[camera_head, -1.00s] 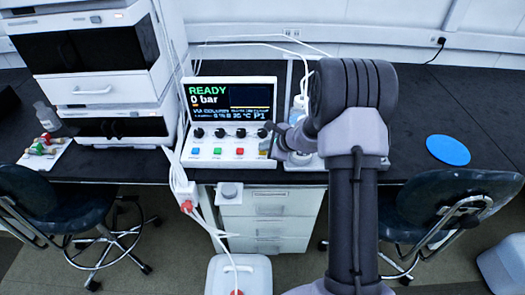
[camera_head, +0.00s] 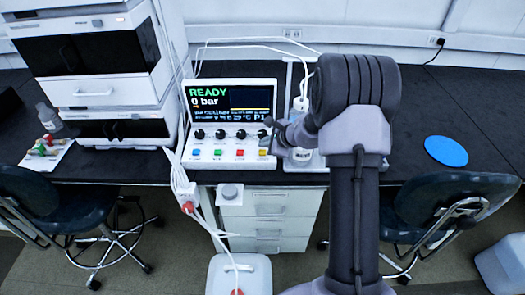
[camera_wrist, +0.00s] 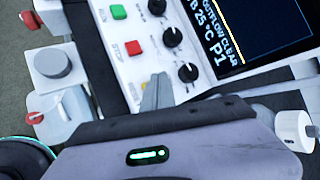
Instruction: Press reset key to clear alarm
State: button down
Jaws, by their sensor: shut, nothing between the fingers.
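The control panel (camera_head: 233,164) stands on the bench, its screen (camera_head: 232,101) reading READY and 0 bar in the head view. A row of blue (camera_head: 194,153), green (camera_head: 217,153), red (camera_head: 240,153) and yellow (camera_head: 262,152) keys runs below black knobs. In the wrist view the green (camera_wrist: 118,12), red (camera_wrist: 133,47) and yellow (camera_wrist: 145,85) keys show. The yellow key is partly hidden by my gripper (camera_wrist: 158,80), and its label cannot be read. My gripper is shut and empty, its tips close by the yellow key; contact cannot be told.
A bottle (camera_head: 300,103) stands right of the panel, close to my wrist. A white instrument stack (camera_head: 92,90) stands on the left. A blue disc (camera_head: 446,151) lies on the right bench. Chairs stand at both sides; white tubes hang in front.

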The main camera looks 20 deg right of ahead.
aim_at(264, 153)
jog(key=shift+r+p, duration=1.35)
jog(key=shift+r, duration=0.9)
jog(key=shift+a+r, duration=0.1)
jog(key=shift+r, duration=0.05)
jog(key=s+a+r+n+g+y, duration=0.1)
jog(key=s+a+r+n, duration=0.4)
jog(key=s+a+r, duration=0.3)
jog(key=s+a+r+n+g+y, duration=0.1)
jog(key=s+a+r+n, duration=0.45)
jog(key=a+r, duration=0.35)
jog(key=s+r+n+h, duration=0.3)
jog(key=s+n, duration=0.5)
jog(key=s, duration=1.4)
jog(key=shift+s+g, duration=0.3)
jog(key=shift+g, duration=0.1)
jog(key=shift+d, duration=0.1)
